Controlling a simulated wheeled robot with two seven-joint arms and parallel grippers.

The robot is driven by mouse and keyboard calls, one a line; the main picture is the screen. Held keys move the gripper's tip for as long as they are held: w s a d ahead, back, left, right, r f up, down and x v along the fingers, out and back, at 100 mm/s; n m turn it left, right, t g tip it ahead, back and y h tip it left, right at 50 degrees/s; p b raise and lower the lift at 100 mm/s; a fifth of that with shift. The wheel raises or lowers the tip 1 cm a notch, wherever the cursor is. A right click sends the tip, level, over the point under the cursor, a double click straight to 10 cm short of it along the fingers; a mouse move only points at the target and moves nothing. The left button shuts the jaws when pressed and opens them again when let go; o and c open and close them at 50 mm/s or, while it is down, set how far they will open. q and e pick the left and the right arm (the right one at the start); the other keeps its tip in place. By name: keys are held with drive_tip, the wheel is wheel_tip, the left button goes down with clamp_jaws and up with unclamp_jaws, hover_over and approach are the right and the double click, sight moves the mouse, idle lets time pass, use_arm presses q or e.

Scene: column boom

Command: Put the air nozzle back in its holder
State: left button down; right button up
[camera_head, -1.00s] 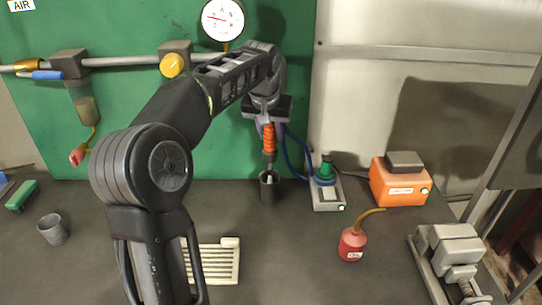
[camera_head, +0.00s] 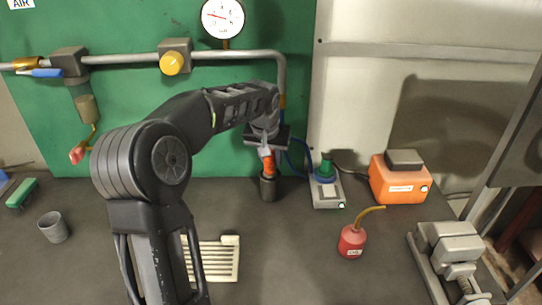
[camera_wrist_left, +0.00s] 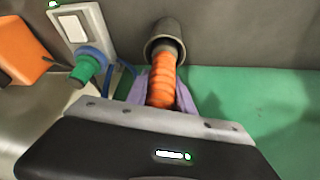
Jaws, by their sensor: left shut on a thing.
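The air nozzle (camera_head: 268,163) has an orange ribbed grip and stands upright with its lower end inside the dark cylindrical holder (camera_head: 269,188) on the bench. My left gripper (camera_head: 266,150) is shut on the nozzle from above. In the left wrist view the orange nozzle (camera_wrist_left: 162,80) sits between the purple fingers (camera_wrist_left: 160,95), and its tip goes into the mouth of the grey holder (camera_wrist_left: 166,36). How deep the tip sits is hidden by the holder's wall. My right gripper is not in view.
A grey box with a green knob (camera_head: 325,180) stands close right of the holder, with a blue hose behind. An orange box (camera_head: 398,182), red oil can (camera_head: 352,242), vise (camera_head: 450,255), slatted cream rack (camera_head: 222,262) and grey cup (camera_head: 53,228) stand around. Pipes run along the green panel.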

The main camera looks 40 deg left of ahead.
use_arm(q)
drive_tip(key=shift+f, duration=0.15)
drive_tip(key=c, duration=1.1)
unclamp_jaws()
drive_tip(key=shift+r, duration=0.25)
drive_tip(key=b+v, duration=0.1)
drive_tip(key=v, duration=1.1)
drive_tip(key=shift+d, duration=0.1)
drive_tip(key=shift+f, duration=0.1)
